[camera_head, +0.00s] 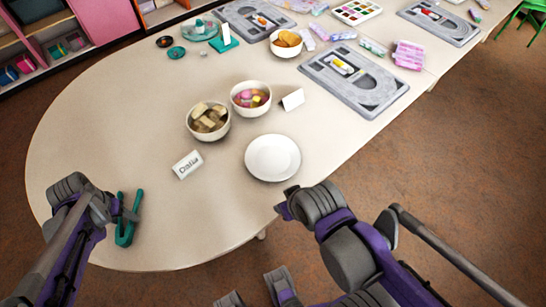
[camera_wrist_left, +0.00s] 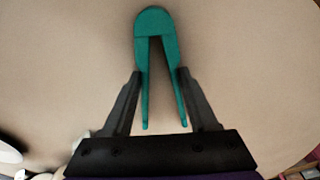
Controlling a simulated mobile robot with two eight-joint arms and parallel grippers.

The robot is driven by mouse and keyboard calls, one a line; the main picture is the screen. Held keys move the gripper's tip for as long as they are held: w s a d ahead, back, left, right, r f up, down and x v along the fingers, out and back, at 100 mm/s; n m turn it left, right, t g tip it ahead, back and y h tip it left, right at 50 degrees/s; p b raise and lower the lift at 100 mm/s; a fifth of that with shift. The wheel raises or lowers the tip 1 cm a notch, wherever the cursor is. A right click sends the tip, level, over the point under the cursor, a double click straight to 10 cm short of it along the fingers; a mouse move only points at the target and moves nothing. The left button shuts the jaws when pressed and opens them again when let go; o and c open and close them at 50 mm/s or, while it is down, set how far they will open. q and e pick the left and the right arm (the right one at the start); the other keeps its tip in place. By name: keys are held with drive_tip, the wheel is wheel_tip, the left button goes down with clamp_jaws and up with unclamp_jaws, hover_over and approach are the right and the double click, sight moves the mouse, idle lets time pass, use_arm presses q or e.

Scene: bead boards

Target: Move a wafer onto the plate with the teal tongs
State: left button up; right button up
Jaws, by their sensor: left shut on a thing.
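The teal tongs (camera_head: 124,236) are at the left of the table in the head view, their rounded bend toward the front edge. My left gripper (camera_head: 121,211) is shut on them. In the left wrist view the gripper's dark fingers (camera_wrist_left: 157,85) press on the outer sides of both legs of the tongs (camera_wrist_left: 155,22), with a gap between the legs. Tan wafers (camera_head: 208,118) lie in a white bowl (camera_head: 195,134), right of and beyond the gripper. The white plate (camera_head: 272,158) stands empty, right of that bowl. My right arm is at the lower right; its gripper is unclear.
A bowl of pink and yellow pieces (camera_head: 250,97) stands beside the wafer bowl. A name card (camera_head: 187,164) and a blank card (camera_head: 293,99) stand nearby. Grey boards (camera_head: 372,98) and a bowl of orange pieces (camera_head: 286,42) are farther back.

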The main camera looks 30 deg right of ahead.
use_arm(q)
wheel_tip(320, 180, up, 12)
drive_tip(key=p, duration=0.7)
drive_tip(key=shift+p, duration=0.4)
drive_tip(key=shift+f, duration=0.1)
drive_tip(key=w+d+f+n, duration=0.1)
drive_tip(key=d+f, duration=0.1)
drive_tip(key=w+d+f+n, duration=0.1)
drive_tip(key=w+d+f, duration=0.1)
drive_tip(key=w+d+f+n, duration=0.1)
drive_tip(key=d+f, duration=0.1)
drive_tip(key=f, duration=0.1)
drive_tip(key=shift+w+d+f+n, duration=0.1)
drive_tip(key=shift+w+d+n, duration=0.1)
drive_tip(key=shift+n, duration=0.2)
drive_tip(key=shift+s, duration=0.1)
